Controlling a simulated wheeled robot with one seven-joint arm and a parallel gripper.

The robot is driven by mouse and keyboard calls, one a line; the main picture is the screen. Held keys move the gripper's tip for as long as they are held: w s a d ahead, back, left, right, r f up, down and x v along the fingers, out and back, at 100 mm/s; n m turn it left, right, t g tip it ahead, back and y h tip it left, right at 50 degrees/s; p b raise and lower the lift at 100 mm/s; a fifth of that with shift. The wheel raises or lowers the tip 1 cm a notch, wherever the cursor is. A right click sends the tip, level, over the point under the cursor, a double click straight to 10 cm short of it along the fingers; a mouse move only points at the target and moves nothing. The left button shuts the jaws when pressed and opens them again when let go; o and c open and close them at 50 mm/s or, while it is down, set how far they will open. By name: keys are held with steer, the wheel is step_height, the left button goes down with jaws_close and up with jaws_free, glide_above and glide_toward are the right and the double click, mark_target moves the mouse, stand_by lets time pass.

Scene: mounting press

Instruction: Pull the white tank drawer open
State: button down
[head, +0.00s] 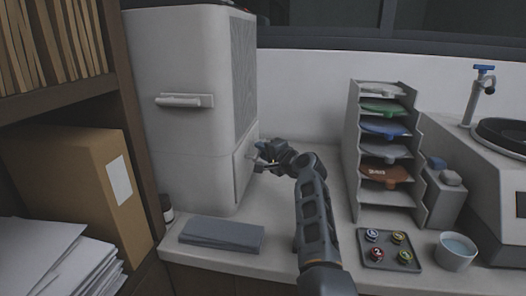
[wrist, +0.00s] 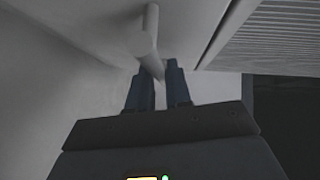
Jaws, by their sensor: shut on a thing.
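The white tank drawer (head: 243,172) is a pale panel low on the right side of the tall white machine (head: 190,60). My gripper (head: 264,162) is at this panel, reaching in from the right. In the wrist view, the drawer's pale bar handle (wrist: 149,38) runs down between the two dark fingertips of my gripper (wrist: 159,88). The gripper is shut on this handle. The fingers hide part of the handle. I cannot tell whether the drawer stands out from the machine.
A grey folded cloth (head: 221,234) lies in front of the machine. A shelf rack (head: 352,150) with coloured trays stands right of my arm. A small dark tray (head: 390,262) with several round pieces and a bowl (head: 455,252) are at the front right. Some counter around my arm is clear.

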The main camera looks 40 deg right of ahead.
steer(key=shift+s+d, duration=0.1)
steer(key=s+d, duration=0.8)
steer(key=s, duration=0.2)
steer(key=shift+s+d, duration=0.2)
steer(key=shift+s, duration=0.15)
steer(key=c, duration=1.1)
jaws_free()
steer(key=shift+s+a+r+b, duration=0.1)
steer(key=shift+s+a+r, duration=0.1)
steer(key=shift+s, duration=1.05)
steer(key=shift+s+a+r+b, duration=0.1)
steer(key=shift+s+a+r, duration=0.05)
steer(key=shift+s, duration=1.15)
steer(key=shift+s+a+r+b, duration=0.1)
steer(key=shift+s+a+r, duration=0.1)
steer(key=shift+s, duration=1.05)
